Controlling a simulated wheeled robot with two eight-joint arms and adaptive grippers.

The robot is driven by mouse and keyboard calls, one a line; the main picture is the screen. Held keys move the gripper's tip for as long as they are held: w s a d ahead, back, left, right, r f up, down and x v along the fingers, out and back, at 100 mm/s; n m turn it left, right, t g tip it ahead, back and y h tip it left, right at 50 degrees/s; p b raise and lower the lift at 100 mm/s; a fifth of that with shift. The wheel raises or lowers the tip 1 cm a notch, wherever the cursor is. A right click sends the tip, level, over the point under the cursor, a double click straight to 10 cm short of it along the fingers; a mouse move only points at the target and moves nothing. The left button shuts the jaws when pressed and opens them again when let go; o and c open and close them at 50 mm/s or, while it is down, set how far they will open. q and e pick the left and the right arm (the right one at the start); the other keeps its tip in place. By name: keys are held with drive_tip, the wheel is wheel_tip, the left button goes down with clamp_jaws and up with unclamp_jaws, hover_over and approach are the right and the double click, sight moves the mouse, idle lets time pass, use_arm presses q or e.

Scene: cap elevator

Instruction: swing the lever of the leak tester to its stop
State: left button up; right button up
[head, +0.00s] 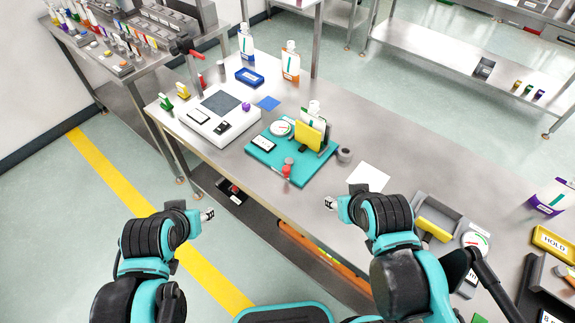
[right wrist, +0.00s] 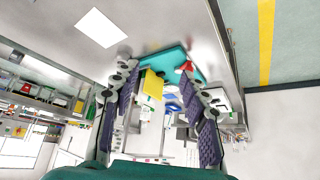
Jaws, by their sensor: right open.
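The leak tester (head: 262,147) is a teal base on the steel table, with a white dial (head: 281,128), a yellow plate (head: 309,136) and a white bottle standing at the plate. A red-tipped lever (head: 288,166) is at its near edge. In the right wrist view the teal base (right wrist: 172,58), yellow plate (right wrist: 152,84) and red lever part (right wrist: 187,66) show beyond my fingers. My right gripper (head: 330,203) is open and empty, right of and nearer than the lever, apart from it; its fingers also show in the wrist view (right wrist: 163,108). My left gripper (head: 208,215) is off the table's near edge, too small to read.
A white device (head: 214,117) with a dark pad stands left of the tester. A small dark cylinder (head: 344,155) and a white sheet (head: 369,177) lie to its right. Two bottles and a blue tray (head: 249,77) are behind. A grey tray (head: 437,215) and a gauge stand at right.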

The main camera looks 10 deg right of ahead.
drive_tip(key=shift+w, duration=0.1)
drive_tip(key=n+g+b, duration=0.2)
drive_tip(key=n+g, duration=0.5)
drive_tip(key=n, duration=1.2)
hover_over(286, 168)
drive_tip(key=f, duration=0.7)
drive_tip(key=shift+d, duration=0.2)
drive_tip(key=shift+a+f, duration=0.15)
drive_tip(key=shift+f, duration=0.45)
wheel_tip(286, 168, down, 7)
drive_tip(key=b, duration=0.2)
drive_tip(key=shift+f+b, duration=0.15)
drive_tip(key=shift+b, duration=0.25)
